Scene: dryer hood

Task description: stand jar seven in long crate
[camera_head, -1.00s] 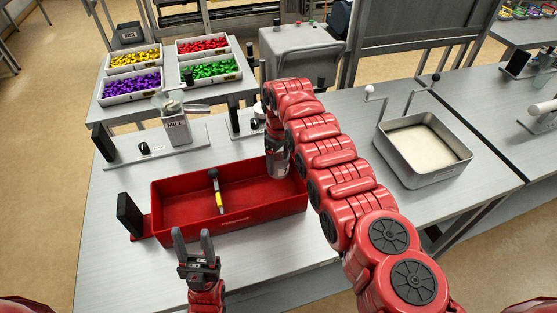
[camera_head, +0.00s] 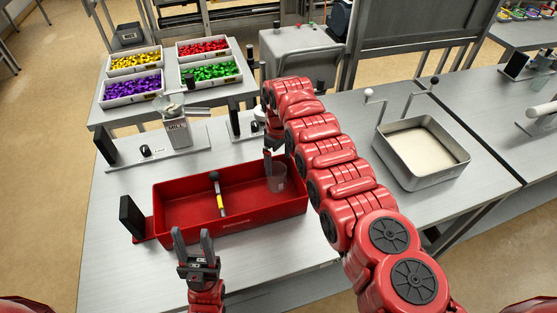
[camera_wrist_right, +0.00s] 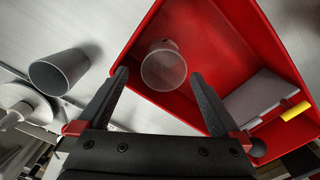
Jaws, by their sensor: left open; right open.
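A clear, see-through jar (camera_head: 277,178) stands in the right end of the long red crate (camera_head: 235,228). I cannot read a number on it. In the right wrist view the jar (camera_wrist_right: 163,66) looks upright on the red floor near the crate's wall (camera_wrist_right: 150,97). My right gripper (camera_head: 270,155) is open just above the jar, and its fingers (camera_wrist_right: 160,76) spread to both sides of the jar in the picture, apart from it. My left gripper (camera_head: 192,240) is open and empty in front of the crate.
A tool with a yellow band (camera_head: 219,193) leans in the crate's middle. A mill (camera_head: 178,131) stands behind. A metal tray (camera_head: 424,181) of pale material is at right. A grey cup (camera_wrist_right: 60,72) is outside the crate. The table's right front is clear.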

